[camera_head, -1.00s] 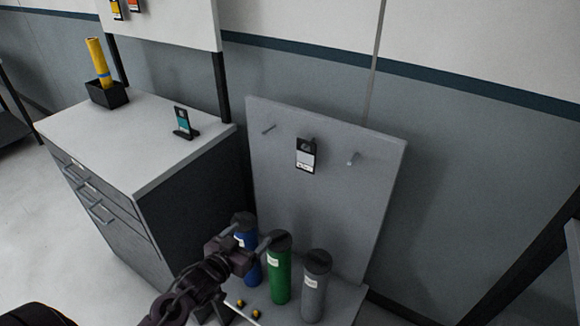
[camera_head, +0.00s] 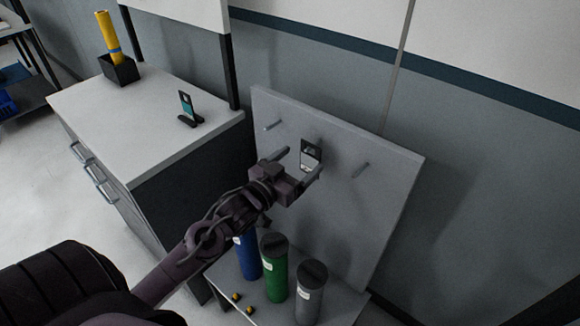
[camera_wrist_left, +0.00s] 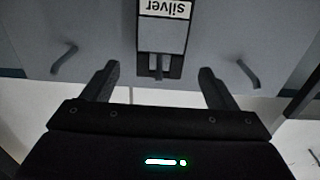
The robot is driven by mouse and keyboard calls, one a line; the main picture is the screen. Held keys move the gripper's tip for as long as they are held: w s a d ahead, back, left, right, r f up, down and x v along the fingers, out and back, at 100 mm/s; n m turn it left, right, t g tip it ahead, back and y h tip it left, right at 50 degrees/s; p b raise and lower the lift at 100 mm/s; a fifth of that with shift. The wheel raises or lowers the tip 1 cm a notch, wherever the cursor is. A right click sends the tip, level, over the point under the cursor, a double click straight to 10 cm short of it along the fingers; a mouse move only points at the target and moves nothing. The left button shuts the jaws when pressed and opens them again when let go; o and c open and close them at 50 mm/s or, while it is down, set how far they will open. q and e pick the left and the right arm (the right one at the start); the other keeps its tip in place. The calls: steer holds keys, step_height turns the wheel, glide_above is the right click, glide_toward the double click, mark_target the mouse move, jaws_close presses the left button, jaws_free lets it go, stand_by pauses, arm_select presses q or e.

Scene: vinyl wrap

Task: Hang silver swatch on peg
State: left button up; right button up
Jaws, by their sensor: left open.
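The silver swatch (camera_head: 311,154) is a small dark card with a pale face, upright against the grey board (camera_head: 390,190). In the left wrist view the swatch (camera_wrist_left: 162,30) appears upside down with a "silver" label, and a short peg (camera_wrist_left: 158,66) shows at its slot; it appears to hang there. My left gripper (camera_head: 301,166) is open in front of the board, its fingers spread to either side of the swatch's line. In the wrist view both fingers stand apart from the swatch. Empty pegs are at left (camera_head: 273,125) and right (camera_head: 361,169). My right gripper is out of view.
Blue (camera_head: 249,262), green (camera_head: 274,270) and grey (camera_head: 309,297) rolls stand below the board, with small yellow items (camera_head: 243,302) beside them. A cabinet (camera_head: 110,135) at left bears a teal swatch on a stand (camera_head: 187,107) and a yellow roll (camera_head: 108,38) in a black holder.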

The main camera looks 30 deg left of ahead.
mark_target(310, 160)
arm_select(q)
steer(key=w, duration=0.2)
steer(key=shift+w+d, duration=0.2)
steer(key=shift+w, duration=0.65)
steer(key=c, duration=0.8)
steer(key=shift+c, duration=1.3)
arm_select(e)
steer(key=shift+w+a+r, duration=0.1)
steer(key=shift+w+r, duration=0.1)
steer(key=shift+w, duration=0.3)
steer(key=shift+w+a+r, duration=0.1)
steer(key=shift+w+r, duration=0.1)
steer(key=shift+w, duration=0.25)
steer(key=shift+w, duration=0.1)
